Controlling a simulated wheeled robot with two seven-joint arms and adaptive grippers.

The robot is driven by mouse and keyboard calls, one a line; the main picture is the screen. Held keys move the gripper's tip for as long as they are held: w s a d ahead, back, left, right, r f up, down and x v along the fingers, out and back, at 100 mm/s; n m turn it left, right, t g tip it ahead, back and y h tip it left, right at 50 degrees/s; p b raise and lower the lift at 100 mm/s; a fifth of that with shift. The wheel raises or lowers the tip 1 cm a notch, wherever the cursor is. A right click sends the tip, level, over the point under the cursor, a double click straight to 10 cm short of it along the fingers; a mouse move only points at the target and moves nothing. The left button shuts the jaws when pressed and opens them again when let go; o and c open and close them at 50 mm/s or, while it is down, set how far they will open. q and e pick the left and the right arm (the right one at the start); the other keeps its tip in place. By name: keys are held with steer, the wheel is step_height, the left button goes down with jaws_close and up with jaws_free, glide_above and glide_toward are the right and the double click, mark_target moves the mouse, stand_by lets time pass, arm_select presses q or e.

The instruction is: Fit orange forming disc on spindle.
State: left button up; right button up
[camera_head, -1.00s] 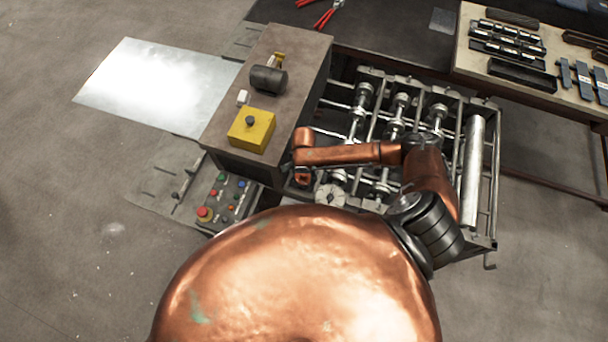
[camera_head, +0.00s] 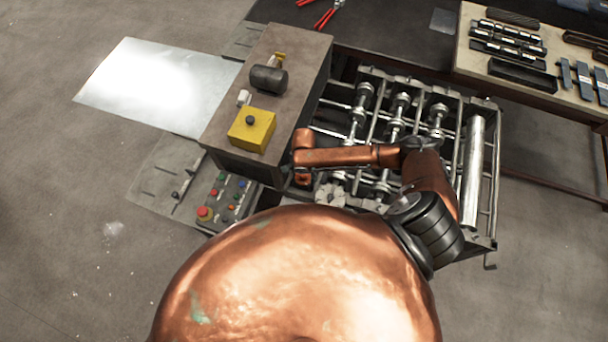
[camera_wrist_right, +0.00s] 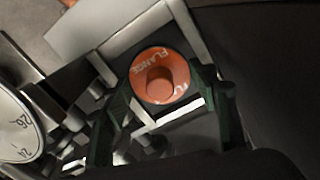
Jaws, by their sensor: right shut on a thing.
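The orange forming disc (camera_wrist_right: 176,62), lettered "FLANGE" and with a raised round hub, shows in the right wrist view. It sits between the dark green fingers of my right gripper (camera_wrist_right: 163,82), which is shut on it. In the head view my copper right arm reaches left over the roller machine, and the wrist hides the disc and fingertips. Several metal spindles with collars (camera_head: 398,122) lie in the machine's frame. I cannot tell which one the disc faces, or whether it touches one. My left gripper is not in view.
A bench block carries a black-headed mallet (camera_head: 269,79) and a yellow box with a button (camera_head: 251,130). A sheet of metal (camera_head: 150,85) lies at left. A control panel (camera_head: 222,201) stands below the block. A tool board (camera_head: 470,65) is at upper right. A numbered white dial (camera_wrist_right: 18,128) is close by.

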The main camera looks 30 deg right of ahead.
steer(key=shift+f, duration=0.4)
stand_by(0.5)
steer(key=shift+s+f, duration=0.15)
steer(key=shift+f, duration=0.05)
steer(key=o, duration=1.7)
steer(key=shift+f, duration=0.1)
steer(key=shift+c, duration=0.2)
steer(key=shift+o, duration=0.2)
steer(key=o, duration=0.4)
steer(key=shift+w+r, duration=0.25)
